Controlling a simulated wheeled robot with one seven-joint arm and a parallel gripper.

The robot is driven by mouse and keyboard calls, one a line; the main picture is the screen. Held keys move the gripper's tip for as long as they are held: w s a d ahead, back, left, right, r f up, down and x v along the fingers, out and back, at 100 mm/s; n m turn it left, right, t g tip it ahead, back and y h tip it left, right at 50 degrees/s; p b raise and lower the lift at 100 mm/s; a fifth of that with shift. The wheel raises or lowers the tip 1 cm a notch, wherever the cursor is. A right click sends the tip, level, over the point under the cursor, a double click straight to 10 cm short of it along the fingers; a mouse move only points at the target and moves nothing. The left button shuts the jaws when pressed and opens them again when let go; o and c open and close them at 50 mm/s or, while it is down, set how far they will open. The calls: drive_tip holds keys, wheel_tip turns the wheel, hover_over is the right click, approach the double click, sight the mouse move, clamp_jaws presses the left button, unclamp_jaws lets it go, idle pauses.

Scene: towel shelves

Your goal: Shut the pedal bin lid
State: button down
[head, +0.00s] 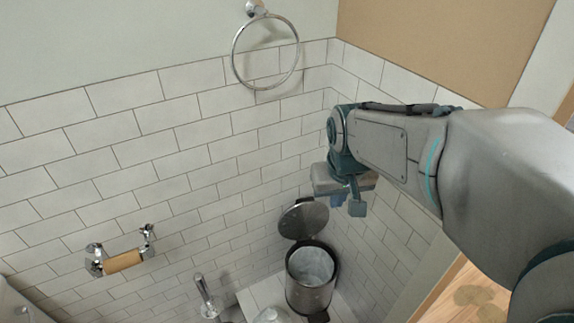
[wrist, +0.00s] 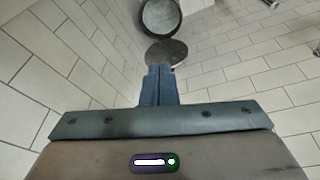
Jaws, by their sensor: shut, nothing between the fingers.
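The pedal bin (head: 311,297) stands on the floor in the tiled corner, with a pale liner showing inside. Its round dark lid (head: 304,218) stands open, raised at the back of the bin. In the wrist view the bin (wrist: 160,33) is at the top, and the lid (wrist: 167,53) lies just beyond my fingertips. My gripper (head: 347,207) hangs above and to the right of the lid in the head view, seemingly apart from it. Its blue fingers (wrist: 160,70) are together with nothing between them. The fingertips overlap the lid's lower edge in the wrist view; contact cannot be told.
A chrome towel ring (head: 265,55) and an empty-looking paper roll holder (head: 122,261) are on the tiled wall. A chrome brush stand (head: 205,297) and a pale object (head: 272,316) are left of the bin. Tiled walls close in behind and right of the bin.

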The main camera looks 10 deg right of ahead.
drive_tip(key=w+a+f+n+b, duration=0.1)
drive_tip(key=w+f+b, duration=0.1)
drive_tip(key=w+f, duration=0.5)
drive_tip(key=w+f+b, duration=0.3)
drive_tip(key=w, duration=0.7)
drive_tip(key=shift+n+y, duration=0.3)
drive_tip(key=shift+y, duration=0.2)
drive_tip(key=w+f+b, duration=0.1)
drive_tip(key=w+f, duration=0.5)
drive_tip(key=f, duration=0.2)
drive_tip(key=w+f+b, duration=0.2)
drive_tip(key=w+f, duration=0.3)
drive_tip(key=f, duration=0.3)
drive_tip(key=w+f+b, duration=0.2)
drive_tip(key=w+f, duration=0.4)
drive_tip(key=f, duration=0.3)
drive_tip(key=shift+w+a, duration=0.3)
drive_tip(key=shift+d, duration=0.15)
